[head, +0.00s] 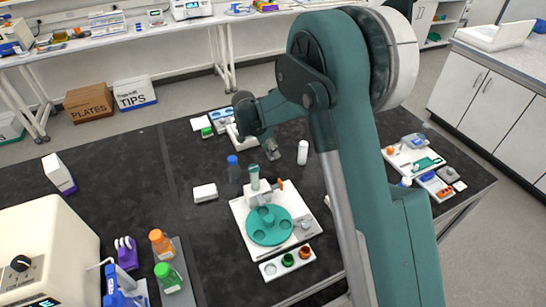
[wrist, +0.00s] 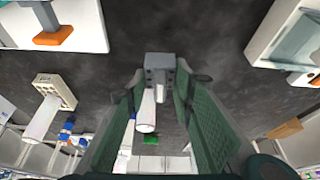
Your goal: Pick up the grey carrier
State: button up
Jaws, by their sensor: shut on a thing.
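The grey carrier (wrist: 160,63) is a small block at the fingertips in the wrist view. My gripper (wrist: 160,82) has its green fingers on both sides of it and is shut on it. In the head view my gripper (head: 267,138) points down over the dark bench, with the small grey carrier (head: 272,152) at its tip. The arm and fingers partly cover it there. I cannot tell whether it is clear of the bench.
A white board with a teal round plate (head: 269,225) stands in front. A white bottle (head: 302,152) is close on the right, and a blue-capped bottle (head: 233,168) on the left. A white block (head: 205,193) lies farther left. The left bench has bare room.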

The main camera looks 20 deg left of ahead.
jog(key=shift+r, duration=1.2)
